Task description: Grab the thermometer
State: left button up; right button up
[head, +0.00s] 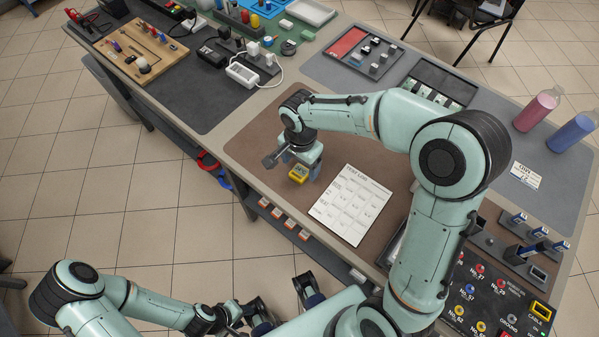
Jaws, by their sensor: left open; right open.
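A small yellow device with a grey display face (298,174), which looks like the thermometer, is at the front edge of the brown mat (258,145). My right gripper (301,166) is right at it, pointing down, its fingers on either side of the device's upper part. The gripper is open; whether a finger touches the device cannot be told. Part of the device is hidden by the gripper. My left gripper (284,303) is open and empty, low in front of the table, well apart from the device.
A printed log sheet (350,204) lies just right of the device. A black panel with coloured ports (490,300) is at the lower right. Pink (537,110) and blue (571,133) bottles stand at the far right. Red and blue hoses (207,162) hang at the table's front edge.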

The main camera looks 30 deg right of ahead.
aim_at(299, 172)
jog(key=shift+f, duration=1.55)
jog(key=c, duration=1.1)
jog(key=shift+c, duration=0.3)
jog(key=shift+r, duration=0.15)
